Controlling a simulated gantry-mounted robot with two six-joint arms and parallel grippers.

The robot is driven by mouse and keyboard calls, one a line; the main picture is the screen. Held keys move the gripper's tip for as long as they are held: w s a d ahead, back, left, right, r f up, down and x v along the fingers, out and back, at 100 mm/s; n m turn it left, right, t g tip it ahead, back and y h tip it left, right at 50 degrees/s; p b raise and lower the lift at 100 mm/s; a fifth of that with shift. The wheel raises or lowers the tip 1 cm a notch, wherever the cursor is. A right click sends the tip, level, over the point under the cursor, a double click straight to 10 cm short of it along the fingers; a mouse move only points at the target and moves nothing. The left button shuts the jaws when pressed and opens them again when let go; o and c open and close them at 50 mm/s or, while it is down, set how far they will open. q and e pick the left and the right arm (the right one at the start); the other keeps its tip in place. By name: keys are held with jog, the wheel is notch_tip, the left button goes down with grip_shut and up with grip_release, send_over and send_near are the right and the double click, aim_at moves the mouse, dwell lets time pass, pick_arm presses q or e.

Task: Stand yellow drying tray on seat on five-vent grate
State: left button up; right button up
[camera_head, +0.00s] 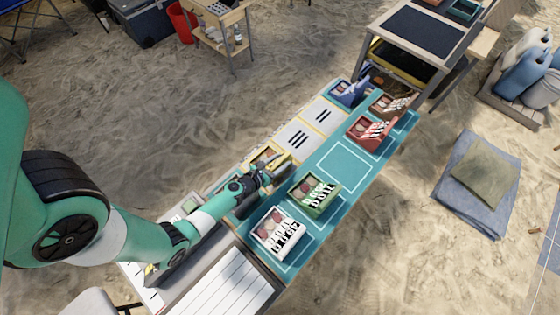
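The yellow drying tray (264,156) sits on the left strip of the long table, partly hidden by my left gripper (284,171). My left gripper is right at the tray's near side. The view is too small to tell whether its fingers touch the tray or how far they are apart. Two pale panels with black slots, a nearer grate (308,146) and a farther grate (331,121), lie beyond the yellow tray. Their slots are too small to count surely. My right gripper is not in view.
On the teal mat (345,160) stand a white tray (277,231), a green tray (314,193), a red tray (370,130) and a brown tray (389,104). A blue tray (348,91) stands at the far left strip. An outlined patch mid-mat is bare.

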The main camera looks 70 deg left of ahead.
pick_arm(q)
jog(key=shift+r, duration=0.1)
jog(key=shift+r+p, duration=0.25)
jog(key=shift+p, duration=0.1)
jog(key=p+v, duration=0.2)
jog(key=v, duration=0.9)
jog(key=shift+s+d, duration=0.25)
jog(key=shift+s, duration=0.15)
